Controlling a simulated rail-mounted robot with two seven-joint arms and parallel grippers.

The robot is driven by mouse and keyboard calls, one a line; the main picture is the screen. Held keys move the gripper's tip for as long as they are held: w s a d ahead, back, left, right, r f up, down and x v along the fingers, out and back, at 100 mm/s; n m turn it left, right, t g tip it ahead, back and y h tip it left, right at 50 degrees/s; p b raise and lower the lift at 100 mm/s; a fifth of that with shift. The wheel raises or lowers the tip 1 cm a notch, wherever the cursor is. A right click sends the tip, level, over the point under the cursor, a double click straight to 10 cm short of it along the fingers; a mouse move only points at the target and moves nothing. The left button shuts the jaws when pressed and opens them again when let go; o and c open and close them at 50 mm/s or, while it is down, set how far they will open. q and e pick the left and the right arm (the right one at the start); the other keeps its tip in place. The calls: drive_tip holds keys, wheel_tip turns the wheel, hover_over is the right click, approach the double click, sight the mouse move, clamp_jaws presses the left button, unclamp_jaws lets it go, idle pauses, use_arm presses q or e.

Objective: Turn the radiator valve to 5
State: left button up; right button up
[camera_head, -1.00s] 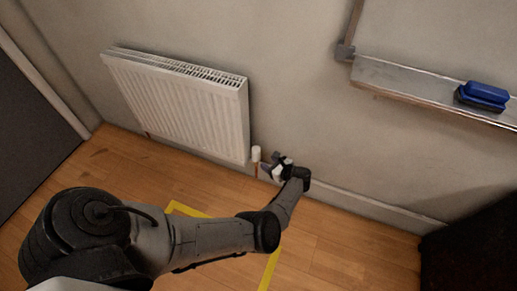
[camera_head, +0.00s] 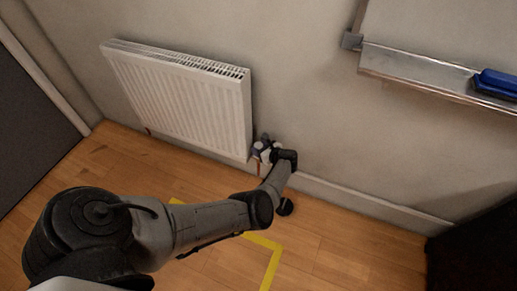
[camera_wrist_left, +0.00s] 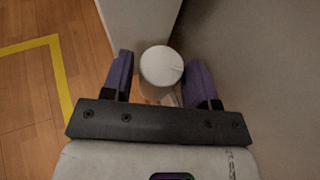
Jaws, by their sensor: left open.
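The radiator valve (camera_wrist_left: 161,66) is a white round knob with a faint mark on its top. In the left wrist view it stands between the two purple-grey fingers of my left gripper (camera_wrist_left: 160,76). The gripper is open, one finger on each side of the knob; I cannot tell whether either touches it. No number on the valve is readable. In the head view the left gripper (camera_head: 263,146) is at the lower right corner of the white radiator (camera_head: 185,97) and mostly hides the valve. My right gripper is not in view.
The radiator hangs on a grey wall (camera_head: 310,120) above a skirting board (camera_head: 365,203). A metal ledge (camera_head: 425,79) with a blue eraser (camera_head: 497,83) is at upper right. Yellow tape (camera_head: 270,268) marks the open wooden floor (camera_head: 330,245). A dark object (camera_head: 475,245) stands at lower right.

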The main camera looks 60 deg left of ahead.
use_arm(q)
drive_tip(key=shift+s+a+f, duration=0.1)
drive_tip(key=shift+a+f, duration=0.15)
drive_tip(key=shift+a, duration=0.45)
drive_tip(key=shift+c, duration=0.4)
drive_tip(key=c, duration=0.6)
drive_tip(key=shift+s+r+m+t+p, duration=0.1)
drive_tip(key=shift+r+m+t+p, duration=0.05)
drive_tip(key=shift+m+t+p, duration=0.65)
drive_tip(key=m+t+p, duration=0.2)
drive_tip(key=t, duration=0.1)
drive_tip(key=m+t+p, duration=0.1)
drive_tip(key=m+t, duration=0.1)
drive_tip(key=shift+m+t, duration=0.3)
drive_tip(key=shift+m, duration=0.1)
drive_tip(key=shift+m+t+h+p, duration=0.6)
drive_tip(key=shift+m+t+h, duration=0.4)
drive_tip(key=shift+m+t, duration=0.45)
